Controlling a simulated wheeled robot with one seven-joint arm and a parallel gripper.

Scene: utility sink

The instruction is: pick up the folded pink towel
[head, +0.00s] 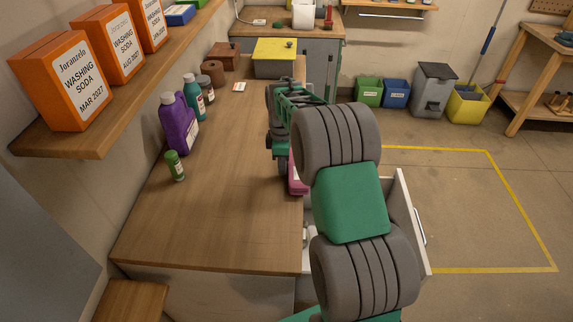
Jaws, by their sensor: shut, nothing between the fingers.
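A pink item (296,180), which looks like the folded pink towel, shows as a small strip at the right edge of the wooden counter (225,215). The rest of it is hidden behind my arm. My gripper (283,176) is shut and empty, pointing down just left of the pink strip. My arm covers much of this area, and I cannot tell whether the fingers touch the towel.
An open white drawer (402,205) sticks out right of the counter. A purple bottle (178,124), teal bottle (194,98) and green bottle (175,166) stand along the wall. A yellow-topped box (274,58) is at the back. The counter's front is clear.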

